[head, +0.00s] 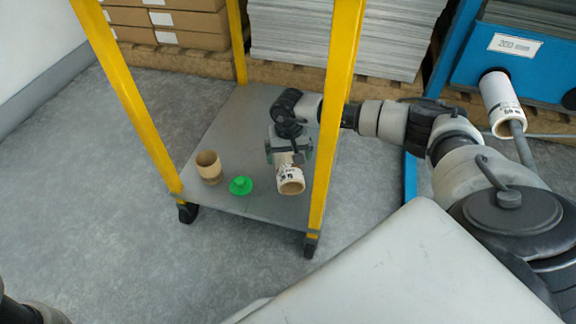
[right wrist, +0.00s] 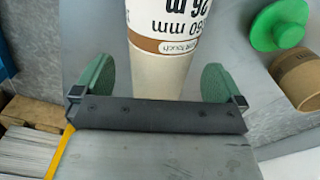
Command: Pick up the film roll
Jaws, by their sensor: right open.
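The film roll (head: 290,181), white with dark print and a brown core end, is on the grey lower shelf of the yellow-legged cart. In the right wrist view the film roll (right wrist: 168,40) extends between my right gripper's green pads, with a gap on each side. My right gripper (head: 288,150) is open, over the roll's far part, and hides some of it. Its pads also show in the right wrist view (right wrist: 156,85). My left gripper is not in view.
A short brown core (head: 208,167) and a green plug (head: 241,186) are on the shelf (head: 228,130), left of the roll. Yellow posts (head: 334,110) frame the shelf. Another white roll (head: 498,92) sits on a blue rack (head: 462,75) at right.

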